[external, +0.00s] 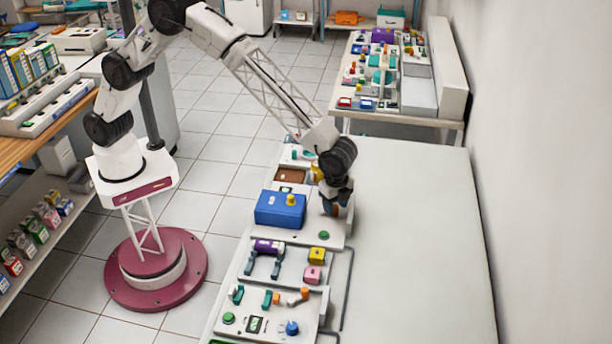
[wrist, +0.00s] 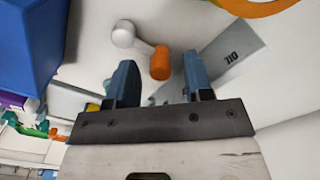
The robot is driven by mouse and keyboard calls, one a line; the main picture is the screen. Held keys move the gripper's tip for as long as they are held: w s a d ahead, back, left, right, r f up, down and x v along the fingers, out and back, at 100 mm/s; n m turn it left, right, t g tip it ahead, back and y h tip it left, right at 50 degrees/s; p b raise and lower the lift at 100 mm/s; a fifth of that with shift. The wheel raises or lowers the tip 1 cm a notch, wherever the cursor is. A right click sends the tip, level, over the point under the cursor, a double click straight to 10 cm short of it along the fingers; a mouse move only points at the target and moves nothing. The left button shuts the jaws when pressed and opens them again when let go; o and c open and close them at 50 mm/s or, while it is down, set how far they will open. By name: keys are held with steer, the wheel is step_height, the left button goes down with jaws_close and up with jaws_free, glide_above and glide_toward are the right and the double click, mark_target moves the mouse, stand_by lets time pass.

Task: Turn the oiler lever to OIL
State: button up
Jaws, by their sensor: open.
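The oiler lever (wrist: 143,47) shows in the wrist view as a short arm with a pale round end at upper left and an orange knob (wrist: 160,62) at lower right. A grey plate marked OIL (wrist: 230,57), its letters upside down in the picture, lies right of the knob. My gripper (wrist: 159,72) has two blue fingers, open. The orange knob appears between the fingertips, with gaps on both sides; contact cannot be told. In the external view my gripper (external: 335,204) is low over the panel right of a blue box, and hides the lever.
The blue box (external: 280,209) with a yellow knob stands close left of my gripper and also shows in the wrist view (wrist: 28,40). An orange ring (wrist: 245,5) is at the wrist view's top edge. Panels with small controls lie nearer the camera. The white tabletop (external: 420,240) to the right is clear.

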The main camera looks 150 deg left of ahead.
steer(key=shift+f, duration=0.2)
steer(key=shift+c, duration=0.5)
jaws_close()
steer(key=shift+s+a+n, duration=0.1)
steer(key=shift+n, duration=0.2)
steer(key=n, duration=0.2)
steer(key=s+n, duration=0.1)
steer(key=shift+s+a+r+n, duration=0.1)
steer(key=shift+a+n, duration=0.25)
steer(key=shift+n, duration=0.05)
steer(key=n, duration=0.2)
steer(key=s+n, duration=0.1)
steer(key=n, duration=0.1)
steer(key=s+n, duration=0.1)
steer(key=n, duration=0.1)
steer(key=shift+a, duration=0.1)
steer(key=shift+o, duration=0.5)
jaws_free()
